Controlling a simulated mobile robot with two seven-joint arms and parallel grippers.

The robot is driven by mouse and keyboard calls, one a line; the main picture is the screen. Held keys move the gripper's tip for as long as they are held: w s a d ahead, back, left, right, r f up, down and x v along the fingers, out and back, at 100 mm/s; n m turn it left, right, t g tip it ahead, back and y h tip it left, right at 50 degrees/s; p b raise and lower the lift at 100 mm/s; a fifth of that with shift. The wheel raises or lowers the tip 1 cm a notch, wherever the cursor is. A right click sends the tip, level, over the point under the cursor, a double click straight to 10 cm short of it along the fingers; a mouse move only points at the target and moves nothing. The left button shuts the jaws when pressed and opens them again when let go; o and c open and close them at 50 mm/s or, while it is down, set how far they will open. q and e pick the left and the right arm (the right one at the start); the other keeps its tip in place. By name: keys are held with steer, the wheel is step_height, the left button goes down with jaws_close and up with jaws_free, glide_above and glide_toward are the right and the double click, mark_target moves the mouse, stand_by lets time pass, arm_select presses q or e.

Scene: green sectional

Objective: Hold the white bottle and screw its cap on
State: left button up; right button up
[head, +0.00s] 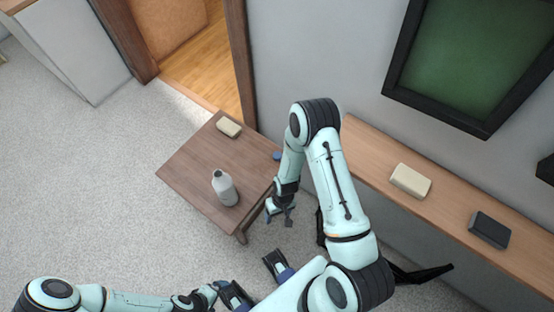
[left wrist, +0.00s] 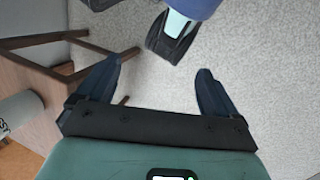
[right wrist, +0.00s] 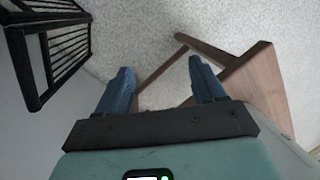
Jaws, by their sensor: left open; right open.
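The white bottle (head: 224,190) stands upright on the small brown table (head: 190,165), near its front edge. Its top looks uncapped, with a dark opening. It also shows partly at the left edge of the left wrist view (left wrist: 18,112). A small blue round thing, probably the cap (head: 277,156), lies at the table's right edge, beside my right arm. My left gripper (head: 225,292) is open and empty, low in front of the table. My right gripper (head: 281,216) is open and empty, just off the table's right side, right of the bottle. Neither touches the bottle.
A cream block (head: 228,127) lies at the table's back corner. A wooden shelf (head: 450,205) along the right wall holds another cream block (head: 410,181) and a dark box (head: 489,229). A black slatted rack (right wrist: 65,55) stands near my right gripper. The table's middle is clear.

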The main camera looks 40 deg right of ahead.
steer(key=shift+n+t+h, duration=0.3)
steer(key=shift+n+h, duration=0.3)
steer(key=shift+h, duration=0.2)
steer(key=w+d+r+b, duration=0.1)
steer(key=w+d+b, duration=0.1)
steer(key=w, duration=0.3)
steer(key=w+d+r+b, duration=0.1)
steer(key=w+d+b, duration=0.1)
steer(key=w+d, duration=0.3)
steer(key=w+d+r+b, duration=0.1)
steer(key=w+d+b, duration=0.1)
steer(key=w, duration=0.3)
steer(key=shift+w+d+r, duration=0.15)
steer(key=shift+d, duration=0.25)
steer(key=shift+w+d+r, duration=0.1)
steer(key=shift+d+r, duration=0.05)
steer(key=shift+d, duration=0.25)
step_height(320, 180, up, 8)
steer(key=b, duration=0.3)
glide_above(276, 156)
arm_select(q)
steer(key=w+a+f+t, duration=0.1)
steer(key=w+f, duration=0.2)
steer(key=f, duration=0.7)
steer(key=shift+f, duration=0.2)
arm_select(e)
steer(key=shift+h, duration=0.4)
